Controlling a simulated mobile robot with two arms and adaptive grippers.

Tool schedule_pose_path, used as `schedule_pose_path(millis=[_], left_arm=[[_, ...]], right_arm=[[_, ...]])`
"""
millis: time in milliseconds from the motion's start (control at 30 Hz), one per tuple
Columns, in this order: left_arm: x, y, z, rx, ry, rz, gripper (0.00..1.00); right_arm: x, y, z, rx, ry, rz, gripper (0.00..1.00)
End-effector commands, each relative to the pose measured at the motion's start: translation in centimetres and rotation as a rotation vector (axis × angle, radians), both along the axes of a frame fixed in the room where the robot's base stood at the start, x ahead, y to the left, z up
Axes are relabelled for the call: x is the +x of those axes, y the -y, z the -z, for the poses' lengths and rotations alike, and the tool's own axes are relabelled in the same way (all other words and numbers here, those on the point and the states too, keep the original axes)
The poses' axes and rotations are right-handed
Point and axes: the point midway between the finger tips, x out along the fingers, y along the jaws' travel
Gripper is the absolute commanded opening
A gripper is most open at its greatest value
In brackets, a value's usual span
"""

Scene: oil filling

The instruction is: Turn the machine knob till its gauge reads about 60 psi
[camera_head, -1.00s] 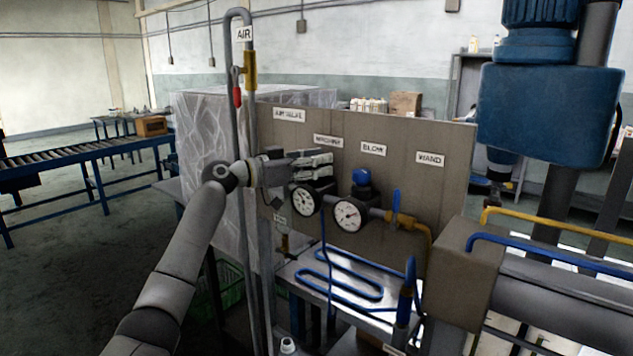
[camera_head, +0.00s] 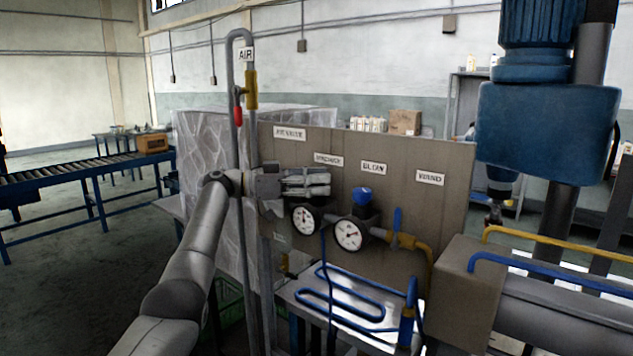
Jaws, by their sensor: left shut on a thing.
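The machine gauge (camera_head: 304,219) is the left of two round white dials on the grey-brown panel, below the label "MACHINE" (camera_head: 328,159). Its needle is too small to read. My left gripper (camera_head: 318,184) comes in from the left, just above this gauge. Its fingers are shut on the machine knob, which they hide. The second gauge (camera_head: 348,235), under the "BLOW" label (camera_head: 374,168), has a blue knob (camera_head: 362,195) above it, clear of the gripper. My right gripper is not in view.
A blue valve lever (camera_head: 397,222) and yellow hose (camera_head: 430,265) are right of the gauges. Blue coiled tubing (camera_head: 345,300) lies on a metal shelf below. A vertical air pipe with a red handle (camera_head: 238,115) stands left, close to my arm.

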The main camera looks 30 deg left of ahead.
Motion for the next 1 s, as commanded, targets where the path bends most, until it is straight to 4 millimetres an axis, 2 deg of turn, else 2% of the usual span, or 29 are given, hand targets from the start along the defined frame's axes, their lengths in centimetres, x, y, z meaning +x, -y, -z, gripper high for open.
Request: schedule_pose_path(millis=[433,467,600,1000], left_arm=[[0.02,0.04,0.10,0.002,-0.001,0.005,0.12],[0.03,0.03,0.11,0.002,-0.001,0.005,0.38],[0.03,0.03,0.10,0.002,-0.001,0.005,0.56],[-0.26,-0.36,0.05,0.001,-0.001,0.003,0.58]], right_arm=[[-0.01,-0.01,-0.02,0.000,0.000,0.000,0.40],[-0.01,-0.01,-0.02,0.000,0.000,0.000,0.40],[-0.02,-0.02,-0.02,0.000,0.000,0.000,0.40],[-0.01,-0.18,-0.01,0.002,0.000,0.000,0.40]])
